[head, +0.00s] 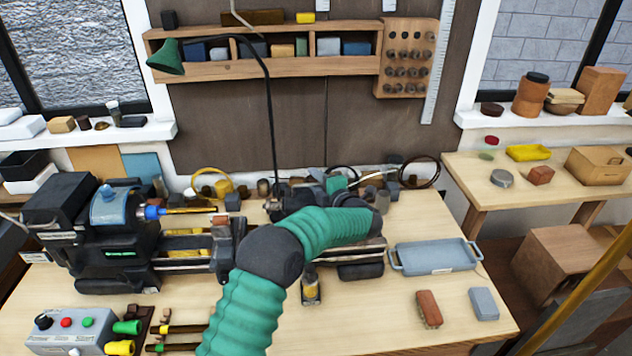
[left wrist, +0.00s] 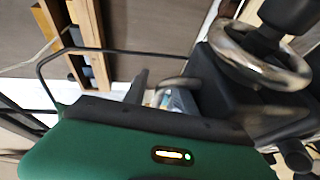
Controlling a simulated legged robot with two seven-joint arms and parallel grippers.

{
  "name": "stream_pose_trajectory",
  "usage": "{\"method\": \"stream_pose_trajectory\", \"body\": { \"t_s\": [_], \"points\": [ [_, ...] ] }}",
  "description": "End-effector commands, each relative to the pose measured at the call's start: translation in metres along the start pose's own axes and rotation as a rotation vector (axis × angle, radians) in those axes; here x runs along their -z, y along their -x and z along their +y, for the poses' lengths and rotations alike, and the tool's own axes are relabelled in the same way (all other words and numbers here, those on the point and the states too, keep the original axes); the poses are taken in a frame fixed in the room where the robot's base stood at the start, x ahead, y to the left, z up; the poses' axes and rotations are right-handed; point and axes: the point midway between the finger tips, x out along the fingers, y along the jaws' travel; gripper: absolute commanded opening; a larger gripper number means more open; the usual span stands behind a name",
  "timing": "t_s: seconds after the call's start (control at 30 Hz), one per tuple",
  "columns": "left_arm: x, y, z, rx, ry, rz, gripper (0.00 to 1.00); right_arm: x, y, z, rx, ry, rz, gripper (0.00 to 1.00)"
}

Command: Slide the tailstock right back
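The dark lathe (head: 105,235) stands along the left and middle of the bench, its bed running right behind my green left arm. The dark tailstock (head: 292,199) appears at the right part of the bed, partly hidden by that arm. My left gripper (head: 342,186) is at the tailstock's right end; its fingers are small and mostly hidden. In the left wrist view a chrome handwheel (left wrist: 238,64) with a dark hub stands at upper right, close to the gripper's green housing. I cannot tell whether the fingers touch anything. My right gripper is in neither view.
A blue-grey tray (head: 435,258) lies right of the lathe, with a brown brush-like block (head: 429,309) and a grey block (head: 484,303) in front. A small bottle (head: 310,285) stands near my arm. A switch box (head: 70,330) is at front left. A lamp (head: 166,57) arches above.

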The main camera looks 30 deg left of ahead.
Motion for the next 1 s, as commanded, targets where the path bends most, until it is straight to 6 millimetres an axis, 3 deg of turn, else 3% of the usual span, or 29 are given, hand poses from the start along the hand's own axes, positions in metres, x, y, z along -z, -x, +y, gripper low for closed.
{"method": "stream_pose_trajectory", "body": {
  "t_s": [0.17, 0.4, 0.6, 0.77, 1.0],
  "points": [
    [-0.002, 0.032, -0.004, -0.001, -0.001, -0.004, 0.33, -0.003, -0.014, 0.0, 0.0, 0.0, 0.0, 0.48],
    [-0.005, 0.103, -0.006, 0.0, -0.002, -0.006, 0.33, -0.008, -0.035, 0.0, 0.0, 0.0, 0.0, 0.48],
    [-0.006, 0.149, -0.005, 0.001, -0.003, -0.004, 0.33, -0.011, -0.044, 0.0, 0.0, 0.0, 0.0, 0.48],
    [-0.006, 0.163, -0.004, 0.003, -0.005, -0.002, 0.33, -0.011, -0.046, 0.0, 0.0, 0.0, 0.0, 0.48],
    [-0.005, 0.164, -0.003, 0.003, -0.005, -0.001, 0.33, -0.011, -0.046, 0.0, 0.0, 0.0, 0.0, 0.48]
  ]
}}
